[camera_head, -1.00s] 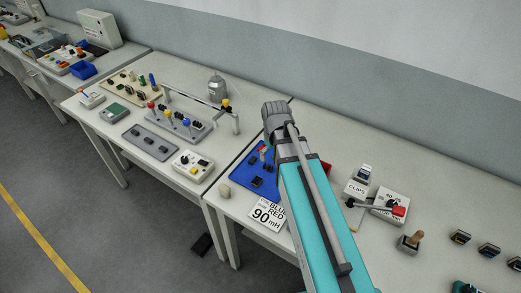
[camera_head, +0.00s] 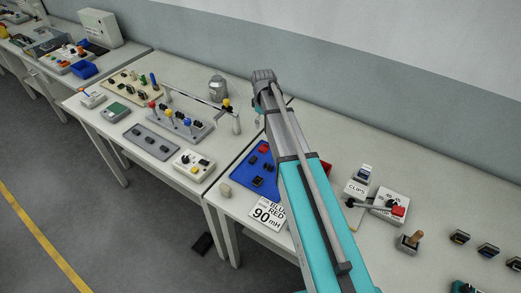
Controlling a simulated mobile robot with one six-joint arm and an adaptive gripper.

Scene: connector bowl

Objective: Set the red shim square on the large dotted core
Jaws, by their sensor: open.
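A blue mat (camera_head: 240,177) lies on the near bench, partly covered by my arm. A small red piece (camera_head: 264,149), which looks like the red shim, shows near the mat's far edge; I cannot tell what it rests on. Several dark blocks, one of them a dark core (camera_head: 257,181), stand on the mat; dots are too small to make out. My gripper (camera_head: 258,119) is mostly hidden below my wrist; only a small pale part shows, above and beyond the red piece and apart from it. It is open.
A card reading "BLUE RED 90 mH" (camera_head: 267,213) lies in front of the mat. A red edge (camera_head: 326,168) shows right of my arm. A CLIPS box (camera_head: 356,189), a box with a red knob (camera_head: 398,211) and a lever block (camera_head: 409,242) stand at right. The back right is clear.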

